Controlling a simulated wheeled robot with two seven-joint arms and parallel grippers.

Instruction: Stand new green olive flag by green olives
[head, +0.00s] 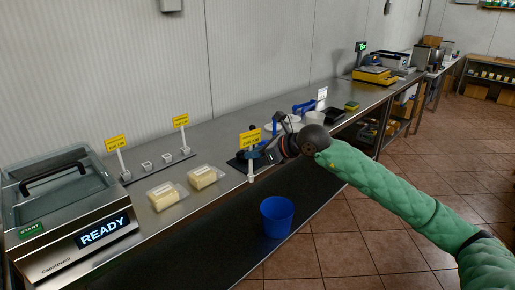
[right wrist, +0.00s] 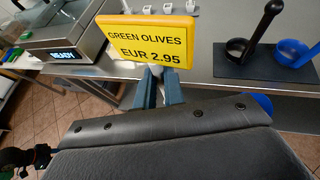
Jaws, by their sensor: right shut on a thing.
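The yellow flag (head: 250,138) on a white post is held by my right gripper (head: 258,153), over the counter's front edge. In the right wrist view the flag (right wrist: 150,42) reads GREEN OLIVES EUR 2.95 and stands roughly upright. The gripper fingers (right wrist: 160,92) are shut on its post below the sign. Two other yellow flags, a left one (head: 116,142) and a right one (head: 181,120), stand on a row at the wall side, with small white blocks (head: 147,165) between them. I cannot make out green olives in either view. My left gripper is not in view.
A machine showing READY (head: 103,232) stands at the counter's left end. Two pale packages (head: 162,195) (head: 205,176) lie near the front edge. A blue bucket (head: 277,215) is below the counter. A dark mat with a black-handled ladle (right wrist: 255,30) is beside the flag.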

